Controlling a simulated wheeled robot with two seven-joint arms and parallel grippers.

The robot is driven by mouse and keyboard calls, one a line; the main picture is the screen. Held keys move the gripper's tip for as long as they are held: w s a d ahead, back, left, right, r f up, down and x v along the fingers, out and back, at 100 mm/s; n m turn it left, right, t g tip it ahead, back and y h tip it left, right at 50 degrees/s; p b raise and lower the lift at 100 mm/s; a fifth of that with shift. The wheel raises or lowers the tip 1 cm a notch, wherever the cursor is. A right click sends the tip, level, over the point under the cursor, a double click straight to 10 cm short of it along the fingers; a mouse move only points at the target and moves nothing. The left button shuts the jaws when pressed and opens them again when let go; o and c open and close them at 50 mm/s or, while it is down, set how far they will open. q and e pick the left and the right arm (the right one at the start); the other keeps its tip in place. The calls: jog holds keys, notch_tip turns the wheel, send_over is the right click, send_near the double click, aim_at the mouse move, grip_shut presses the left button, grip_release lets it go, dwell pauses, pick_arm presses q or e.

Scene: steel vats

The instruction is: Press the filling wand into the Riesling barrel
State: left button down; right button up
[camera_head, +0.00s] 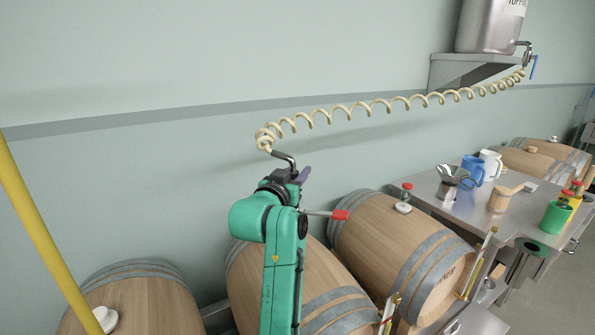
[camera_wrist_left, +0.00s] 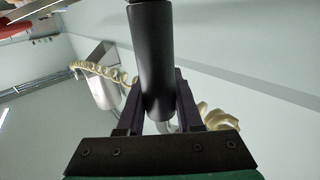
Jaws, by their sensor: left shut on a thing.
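My left gripper (camera_head: 289,180) is raised above the middle barrel and shut on the filling wand. In the left wrist view the wand's dark cylindrical handle (camera_wrist_left: 152,55) sits between the two fingers (camera_wrist_left: 158,98). The wand's bent metal pipe (camera_head: 287,160) joins a cream coiled hose (camera_head: 390,104). A thin metal rod with a red end (camera_head: 340,214) sticks out right of my wrist; I cannot tell what it belongs to. Barrels lie at the left (camera_head: 150,305), middle (camera_head: 325,275) and right (camera_head: 385,240). The right barrel's label is unreadable, so I cannot tell which is Riesling. My right gripper is not in view.
The hose runs to a steel vat (camera_head: 490,25) on a wall shelf (camera_head: 450,75). A steel table (camera_head: 425,188) at the right holds blue (camera_head: 472,170) and white jugs and a green container (camera_head: 556,217). A yellow pole (camera_head: 45,230) crosses the left. Open air surrounds the gripper.

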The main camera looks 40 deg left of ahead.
pick_arm(q)
notch_tip(320, 180, down, 5)
jog(key=b, duration=0.3)
dwell(0.4)
jog(key=shift+r, duration=0.15)
jog(key=shift+f+b, duration=1.15)
jog(key=shift+f, duration=0.7)
dwell(0.5)
jog(key=shift+c, duration=2.4)
grip_release()
